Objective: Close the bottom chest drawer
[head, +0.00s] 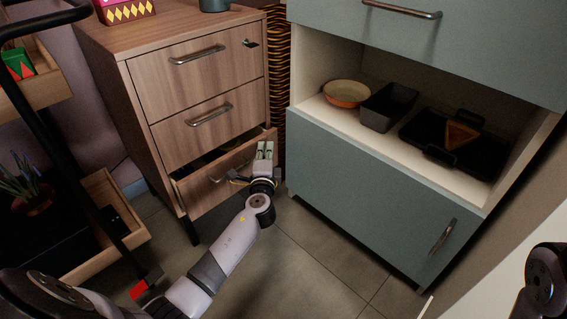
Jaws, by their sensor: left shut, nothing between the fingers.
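The wooden chest (187,80) stands left of centre in the head view. Its bottom drawer (203,192) is pulled out a short way, with a dark gap showing above its front. The two drawers above it look shut. My left gripper (265,149) is shut and empty at the right part of the bottom drawer's front. It hides that part of the drawer, and I cannot tell whether it touches the front. My right gripper is out of view; only a part of my right arm shows at the lower right edge.
A blue-grey cabinet (365,200) stands close on the right, with an orange dish (347,94), a dark loaf tin (387,106) and a black tray (424,128) on its open shelf. A black-framed cart (75,190) stands on the left. Tiled floor (300,265) lies free in front.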

